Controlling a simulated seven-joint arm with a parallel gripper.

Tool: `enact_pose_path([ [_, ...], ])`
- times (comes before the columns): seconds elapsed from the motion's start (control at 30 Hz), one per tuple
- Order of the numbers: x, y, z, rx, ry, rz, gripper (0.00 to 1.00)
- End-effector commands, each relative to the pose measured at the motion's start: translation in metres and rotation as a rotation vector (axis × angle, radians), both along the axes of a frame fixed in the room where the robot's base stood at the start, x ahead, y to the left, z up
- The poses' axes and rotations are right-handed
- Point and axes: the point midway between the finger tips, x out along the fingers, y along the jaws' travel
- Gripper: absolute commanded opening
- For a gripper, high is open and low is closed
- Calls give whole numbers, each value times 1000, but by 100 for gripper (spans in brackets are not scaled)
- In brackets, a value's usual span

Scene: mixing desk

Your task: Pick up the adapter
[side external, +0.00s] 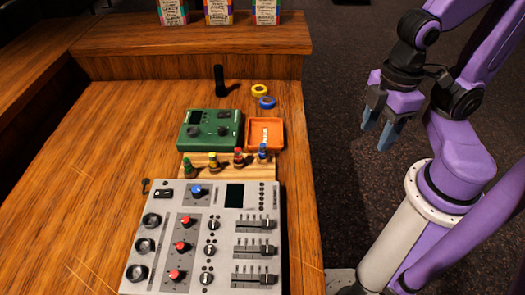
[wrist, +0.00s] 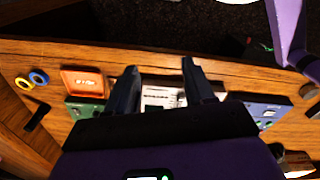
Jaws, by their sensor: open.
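I cannot tell for certain which thing is the adapter. A small dark piece (side external: 146,184) lies on the desk at the mixer's upper left corner. Several small coloured plugs (side external: 238,157) stand in a wooden rack (side external: 226,171) behind the mixer. My gripper (side external: 378,129) is open and empty in the side view, in the air right of the desk, its fingers pointing down and apart from everything. In the wrist view its fingers (wrist: 160,72) are spread, with the desk below and part of the mixer (wrist: 160,95) showing between them.
The grey mixer (side external: 222,225) fills the desk's front. Behind the rack are a green box (side external: 205,143), an orange tray (side external: 278,130) with white marks inside, a black cylinder (side external: 219,80), a yellow ring (side external: 259,90) and a blue ring (side external: 267,102). The desk's left is clear.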

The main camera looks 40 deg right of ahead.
Motion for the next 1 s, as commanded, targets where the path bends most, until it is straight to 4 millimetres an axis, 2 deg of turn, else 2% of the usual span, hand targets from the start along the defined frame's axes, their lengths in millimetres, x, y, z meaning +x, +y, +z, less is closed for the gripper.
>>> enact_pose_path([
  [0.17,1,0,-1,-10,-1,7,53],
  [0.37,10,-2,-24,-182,-25,140,53],
  [0.67,47,3,-65,-613,-165,558,53],
  [0.87,70,24,-84,-860,-294,871,53],
  [1.0,83,46,-97,-1009,-395,1104,53],
])
